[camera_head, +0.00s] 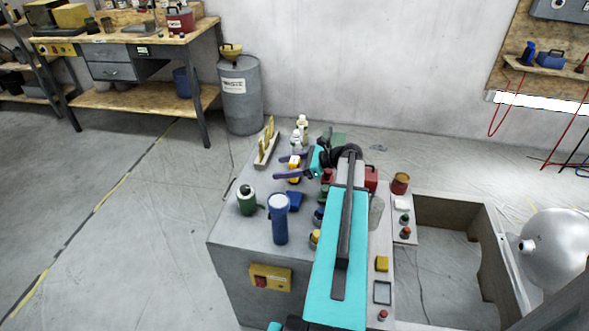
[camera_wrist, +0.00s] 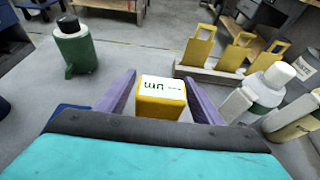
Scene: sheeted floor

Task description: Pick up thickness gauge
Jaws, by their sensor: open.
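The thickness gauge (camera_wrist: 162,104) is a small yellow block with a white face marked "um". In the wrist view it stands between the two purple fingers of my gripper (camera_wrist: 162,80), with no clear contact on either side. My gripper is open. The gauge's lower part is hidden by my gripper body in the wrist view.
A green bottle with a black cap (camera_wrist: 75,47) stands left of the gauge. A rack with yellow plates (camera_wrist: 213,74) stands behind, and white bottles (camera_wrist: 264,92) stand close on the right. A blue cylinder (camera_head: 279,220) stands nearer the cabinet's front. Bare top lies left of the gauge.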

